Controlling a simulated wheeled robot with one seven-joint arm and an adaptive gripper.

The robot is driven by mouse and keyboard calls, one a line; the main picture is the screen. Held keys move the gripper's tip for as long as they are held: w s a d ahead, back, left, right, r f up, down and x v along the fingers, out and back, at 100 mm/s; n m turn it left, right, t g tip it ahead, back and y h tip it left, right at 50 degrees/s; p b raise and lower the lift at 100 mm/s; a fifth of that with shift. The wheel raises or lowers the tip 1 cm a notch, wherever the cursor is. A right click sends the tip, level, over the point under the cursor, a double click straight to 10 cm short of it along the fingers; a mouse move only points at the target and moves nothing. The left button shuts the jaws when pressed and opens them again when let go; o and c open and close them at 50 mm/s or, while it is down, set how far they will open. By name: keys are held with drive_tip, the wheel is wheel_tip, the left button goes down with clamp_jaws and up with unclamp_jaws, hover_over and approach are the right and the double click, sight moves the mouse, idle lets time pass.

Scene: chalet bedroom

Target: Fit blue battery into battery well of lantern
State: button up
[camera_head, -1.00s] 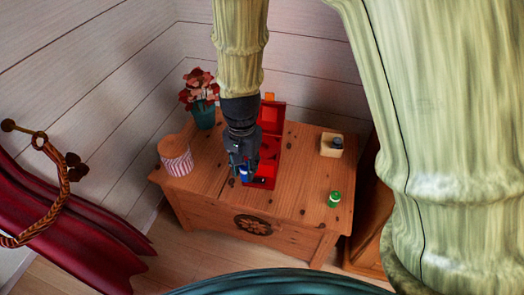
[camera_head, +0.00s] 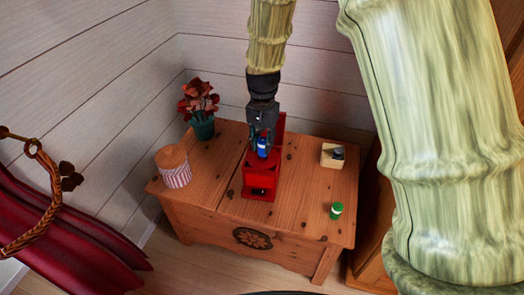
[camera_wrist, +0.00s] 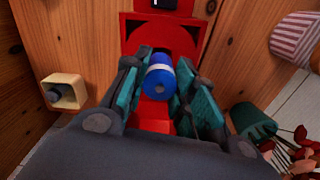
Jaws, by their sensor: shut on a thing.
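The blue battery (camera_head: 263,146), with a pale band, is in my gripper (camera_head: 262,140). In the wrist view the battery (camera_wrist: 160,78) sits between the two teal-padded fingers of my gripper (camera_wrist: 162,85), which are shut on it. The red lantern (camera_head: 258,183) stands on the wooden chest. In the wrist view the battery is over the red lantern (camera_wrist: 140,37), in front of its round recess. The battery and fingers hide part of the recess, and I cannot tell whether the battery touches the lantern.
A green battery-like cylinder (camera_head: 336,210) stands on the chest (camera_head: 300,205) at the right. A small pale box (camera_head: 328,160) with a dark item is behind it. A striped round container (camera_head: 175,175) and a potted red plant (camera_head: 203,128) are at the left.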

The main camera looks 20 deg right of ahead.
sight(262, 149)
drive_tip(key=shift+w+f+b, duration=0.1)
drive_tip(key=shift+f+b, duration=0.55)
drive_tip(key=shift+f, duration=1.15)
drive_tip(key=shift+r, duration=0.1)
drive_tip(key=o, duration=1)
wheel_tip(262, 149, up, 12)
drive_tip(key=p, duration=0.3)
